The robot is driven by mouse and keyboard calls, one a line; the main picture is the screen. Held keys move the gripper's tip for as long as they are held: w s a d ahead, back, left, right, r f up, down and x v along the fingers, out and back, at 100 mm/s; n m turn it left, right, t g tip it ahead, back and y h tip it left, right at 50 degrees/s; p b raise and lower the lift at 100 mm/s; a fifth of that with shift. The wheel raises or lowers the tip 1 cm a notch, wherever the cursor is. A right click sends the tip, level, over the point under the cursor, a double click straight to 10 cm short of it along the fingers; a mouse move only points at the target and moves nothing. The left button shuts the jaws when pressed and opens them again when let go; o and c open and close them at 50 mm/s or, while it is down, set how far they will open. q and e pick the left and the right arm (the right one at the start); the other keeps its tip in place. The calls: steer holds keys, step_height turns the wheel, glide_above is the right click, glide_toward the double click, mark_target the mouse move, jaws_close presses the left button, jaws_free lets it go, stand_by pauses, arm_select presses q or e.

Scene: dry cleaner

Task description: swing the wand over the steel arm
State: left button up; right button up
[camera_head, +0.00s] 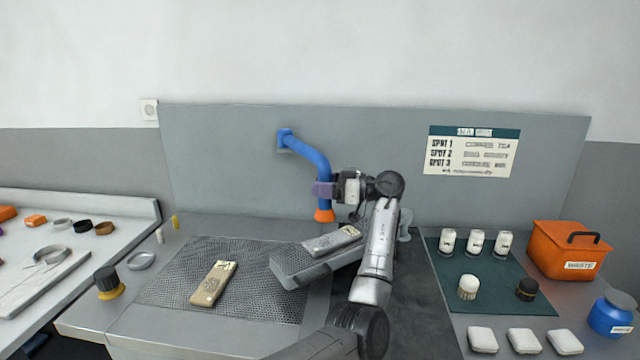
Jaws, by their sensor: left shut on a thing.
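The wand (312,160) is a bent blue tube fixed to the back panel by a blue mount, with an orange nozzle (324,215) pointing down. My left gripper (326,189) is shut on the lower blue tube, just above the nozzle. The steel arm (290,270) is a narrow grey board below and in front of the nozzle. A grey patterned piece (332,241) lies on top of it. My left arm covers the right end of the steel arm. My right gripper is not in view.
A tan patterned piece (213,284) lies on the perforated plate (170,290) at left. At right, a dark green mat (495,290) holds several bottles and brushes. An orange box (569,250), a blue jar (611,315) and white pads (524,341) stand around it.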

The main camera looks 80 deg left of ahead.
arm_select(q)
steer(key=shift+o, duration=0.8)
steer(key=shift+w+d+f, duration=0.15)
steer(key=shift+d, duration=0.05)
steer(key=shift+o, duration=0.7)
steer(key=shift+f, duration=0.1)
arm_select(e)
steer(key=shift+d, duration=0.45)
arm_select(q)
steer(key=shift+a, duration=0.1)
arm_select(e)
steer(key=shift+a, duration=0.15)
arm_select(q)
steer(key=p+v, duration=0.2)
steer(key=v, duration=1.1)
steer(key=shift+w, duration=0.25)
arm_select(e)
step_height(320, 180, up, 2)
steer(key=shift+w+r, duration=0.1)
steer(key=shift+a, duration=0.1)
